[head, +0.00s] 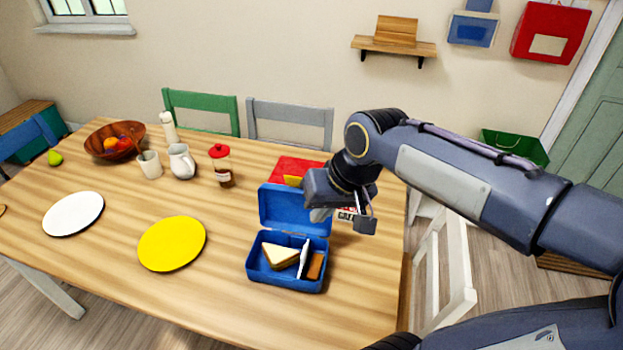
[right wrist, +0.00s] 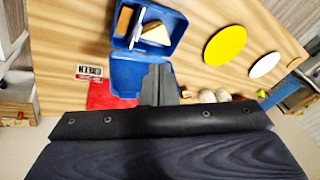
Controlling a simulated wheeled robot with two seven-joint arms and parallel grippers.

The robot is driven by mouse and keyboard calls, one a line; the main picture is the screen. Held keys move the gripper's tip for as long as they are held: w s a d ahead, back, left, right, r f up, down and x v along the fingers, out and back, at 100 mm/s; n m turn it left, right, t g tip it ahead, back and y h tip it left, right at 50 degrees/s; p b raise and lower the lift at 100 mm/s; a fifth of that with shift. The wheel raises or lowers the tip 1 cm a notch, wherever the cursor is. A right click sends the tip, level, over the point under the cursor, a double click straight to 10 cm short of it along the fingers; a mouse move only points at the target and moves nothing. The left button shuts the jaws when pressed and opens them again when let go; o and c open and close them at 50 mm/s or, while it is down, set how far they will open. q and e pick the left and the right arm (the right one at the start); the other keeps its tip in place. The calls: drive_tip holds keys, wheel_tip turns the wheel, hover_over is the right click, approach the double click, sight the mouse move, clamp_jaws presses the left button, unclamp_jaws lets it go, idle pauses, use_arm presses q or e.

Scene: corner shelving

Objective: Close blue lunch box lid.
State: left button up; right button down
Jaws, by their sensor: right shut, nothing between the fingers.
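The blue lunch box (head: 284,282) stands on the table, its lid (head: 280,207) raised, leaning back from the rear hinge. Inside lie a white-and-brown sandwich (head: 280,256), a white upright piece and an orange-brown piece. My right gripper (head: 320,214) is shut and empty at the right upper part of the lid, covering that corner; I cannot tell whether it touches. In the right wrist view the shut fingers (right wrist: 157,72) overlap the blue lid (right wrist: 126,78), with the open box (right wrist: 172,22) beyond. My left gripper is not in view.
A jar with a red lid (head: 221,168), a white jug (head: 182,162), a yellow plate (head: 172,243) and a white plate (head: 73,213) are to the left. A white chair (head: 447,270) stands right.

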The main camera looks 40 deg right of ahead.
drive_tip(key=w+d+f+m+g+h, duration=0.25)
drive_tip(key=w+d+m, duration=0.25)
drive_tip(key=w+d, duration=1.05)
drive_tip(key=shift+g+h, duration=0.25)
drive_tip(key=shift+h, duration=0.1)
drive_tip(key=a+f, duration=0.1)
drive_tip(key=f, duration=0.1)
drive_tip(key=a+f+p, duration=0.1)
drive_tip(key=f, duration=0.2)
drive_tip(key=a+f, duration=0.1)
drive_tip(key=f, duration=0.2)
drive_tip(key=shift+w+p, duration=0.15)
drive_tip(key=shift+p, duration=0.15)
drive_tip(key=shift+s+a, duration=0.2)
